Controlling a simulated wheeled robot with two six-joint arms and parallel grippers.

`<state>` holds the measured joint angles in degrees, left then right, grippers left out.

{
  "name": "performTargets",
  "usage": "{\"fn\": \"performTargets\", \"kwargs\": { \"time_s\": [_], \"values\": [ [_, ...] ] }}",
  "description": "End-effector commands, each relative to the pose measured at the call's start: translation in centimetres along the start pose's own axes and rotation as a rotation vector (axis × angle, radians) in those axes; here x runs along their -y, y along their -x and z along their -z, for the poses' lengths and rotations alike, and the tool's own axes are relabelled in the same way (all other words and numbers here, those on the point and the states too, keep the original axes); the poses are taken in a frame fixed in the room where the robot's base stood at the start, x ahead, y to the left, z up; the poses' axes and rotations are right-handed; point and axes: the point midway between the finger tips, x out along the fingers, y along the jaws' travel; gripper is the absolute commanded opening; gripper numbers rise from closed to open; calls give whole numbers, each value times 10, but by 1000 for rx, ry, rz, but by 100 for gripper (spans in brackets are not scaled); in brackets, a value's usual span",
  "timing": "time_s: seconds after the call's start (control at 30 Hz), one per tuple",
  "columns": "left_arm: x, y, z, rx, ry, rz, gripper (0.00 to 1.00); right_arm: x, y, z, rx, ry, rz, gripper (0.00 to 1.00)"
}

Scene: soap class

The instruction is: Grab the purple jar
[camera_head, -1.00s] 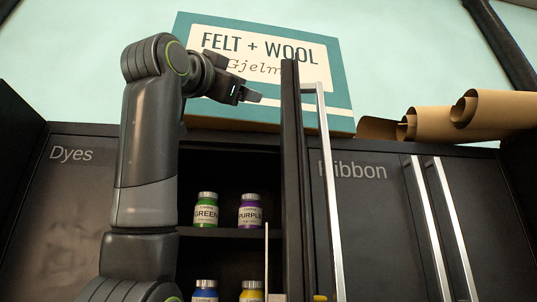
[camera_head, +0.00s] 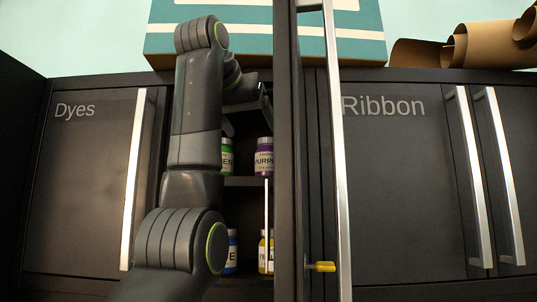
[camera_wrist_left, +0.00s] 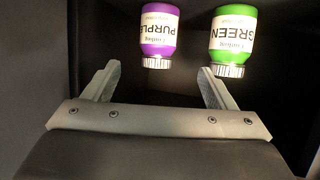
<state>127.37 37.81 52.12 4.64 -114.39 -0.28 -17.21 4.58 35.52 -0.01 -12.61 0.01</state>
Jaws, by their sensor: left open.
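The purple jar (camera_head: 264,160) stands upright on the upper shelf of the open cabinet, with a pale label reading PURPLE. It also shows in the left wrist view (camera_wrist_left: 159,30), where it appears upside down. My left gripper (camera_head: 262,100) is just above the jar in the head view, at the cabinet opening. In the left wrist view the fingers (camera_wrist_left: 160,70) are spread and empty, and the jar's cap lies between their tips in the picture. Contact with the jar is not visible. My right gripper is not in view.
A green jar (camera_head: 227,158) stands beside the purple one, partly behind my arm. A blue jar (camera_head: 232,252) and a yellow jar (camera_head: 263,254) stand below. The open door (camera_head: 287,150) is close at the right. The Dyes door (camera_head: 80,190) and Ribbon doors (camera_head: 400,200) are shut.

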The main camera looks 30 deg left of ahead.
Motion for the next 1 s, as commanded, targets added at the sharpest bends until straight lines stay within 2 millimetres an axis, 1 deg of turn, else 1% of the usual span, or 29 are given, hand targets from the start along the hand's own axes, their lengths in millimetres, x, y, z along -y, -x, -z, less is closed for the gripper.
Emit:
{"fn": "performTargets", "kwargs": {
  "time_s": [0.03,0.17,0.4,0.43,0.5,0.6,0.77,0.87,1.0],
  "values": [
    [1,-6,4,1,0,2,79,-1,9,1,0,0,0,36],
    [0,-23,4,1,-1,2,79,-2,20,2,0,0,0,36],
    [0,-44,5,0,-1,2,79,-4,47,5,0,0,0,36],
    [0,-46,4,0,-1,2,79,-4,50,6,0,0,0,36],
    [0,-57,2,2,-1,2,79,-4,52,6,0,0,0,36],
    [0,-66,2,0,-1,0,79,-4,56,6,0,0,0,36],
    [0,-72,1,-1,-1,0,79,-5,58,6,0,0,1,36],
    [-1,-79,1,1,-1,1,79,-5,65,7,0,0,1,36],
    [-2,-95,0,0,-2,1,79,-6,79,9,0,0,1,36]
  ]
}}
